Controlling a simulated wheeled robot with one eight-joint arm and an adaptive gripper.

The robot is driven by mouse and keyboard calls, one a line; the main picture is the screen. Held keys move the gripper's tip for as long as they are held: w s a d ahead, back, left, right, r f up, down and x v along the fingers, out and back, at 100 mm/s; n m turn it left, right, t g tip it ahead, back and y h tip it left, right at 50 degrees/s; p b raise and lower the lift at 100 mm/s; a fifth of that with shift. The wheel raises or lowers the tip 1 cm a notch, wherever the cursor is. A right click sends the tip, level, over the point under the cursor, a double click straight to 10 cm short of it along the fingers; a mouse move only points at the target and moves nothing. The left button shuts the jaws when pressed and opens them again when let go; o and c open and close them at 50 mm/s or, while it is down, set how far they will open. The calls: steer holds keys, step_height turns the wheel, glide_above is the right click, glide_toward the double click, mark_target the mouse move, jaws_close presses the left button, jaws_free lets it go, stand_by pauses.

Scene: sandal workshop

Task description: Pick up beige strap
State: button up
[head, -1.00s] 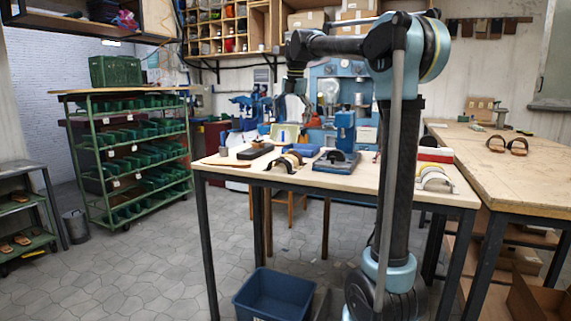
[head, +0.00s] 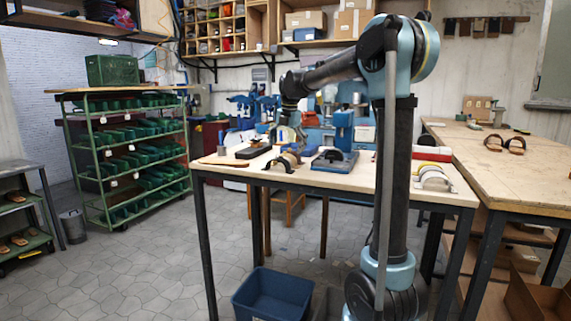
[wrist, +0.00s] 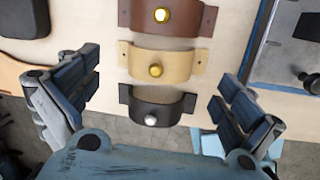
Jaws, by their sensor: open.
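The beige strap (wrist: 162,64) is a curved band with a gold stud on top and flat holed tabs at its ends. It lies between a brown strap (wrist: 160,18) and a black strap (wrist: 152,107). In the head view the straps sit near the front edge of the workbench, where the black strap (head: 279,163) is in front. My gripper (wrist: 158,76) is open and empty, above the straps. In the wrist view its fingers are left and right of the row, apart from the beige strap. The head view shows my gripper (head: 289,135) just above the row.
The workbench (head: 350,178) has a blue fixture (head: 335,163) right of the straps and a dark block (head: 252,152) to the left. A white-and-beige piece (head: 434,178) lies farther right. A blue bin (head: 272,296) stands on the floor below.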

mark_target(286, 155)
steer(key=shift+w+a+f, duration=0.1)
steer(key=shift+f, duration=1.1)
steer(key=shift+w+a+f, duration=0.1)
steer(key=shift+f, duration=1.05)
steer(key=shift+c, duration=0.6)
steer(key=shift+d, duration=0.1)
steer(key=c, duration=0.8)
